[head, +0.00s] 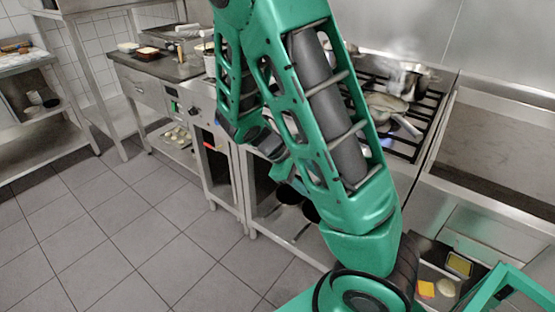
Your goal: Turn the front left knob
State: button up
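The stove (430,113) stands at centre right, its dark grates partly covered by my green arm. A blue flame shows on a burner. The stove's front panel and its front left knob are hidden behind my arm, so I cannot tell how the knob is turned. The end of my arm, with my gripper (279,160), points down in front of the counter's front, left of the burners. It is small and largely covered by my own links. I cannot make out its fingers, or whether it touches anything.
Pans (384,104) sit on the burners, with steam rising. A counter unit (182,72) with a control panel (186,106) stands left of the stove. A steel sink (505,150) is at right. A shelf table (40,135) stands far left. The tiled floor (120,235) is clear.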

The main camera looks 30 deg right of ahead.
jog(key=w+a+f+n+t+h, duration=0.2)
jog(key=w+a+n+t+h, duration=0.25)
jog(key=w+n, duration=0.4)
jog(key=w+a+f+n+t+h, duration=0.35)
jog(key=w+n+t+h, duration=0.25)
jog(key=w+n, duration=0.25)
jog(key=x, duration=1)
jog(key=shift+r, duration=0.15)
jog(key=shift+s+y, duration=0.1)
jog(key=shift+y, duration=0.15)
jog(key=c, duration=1)
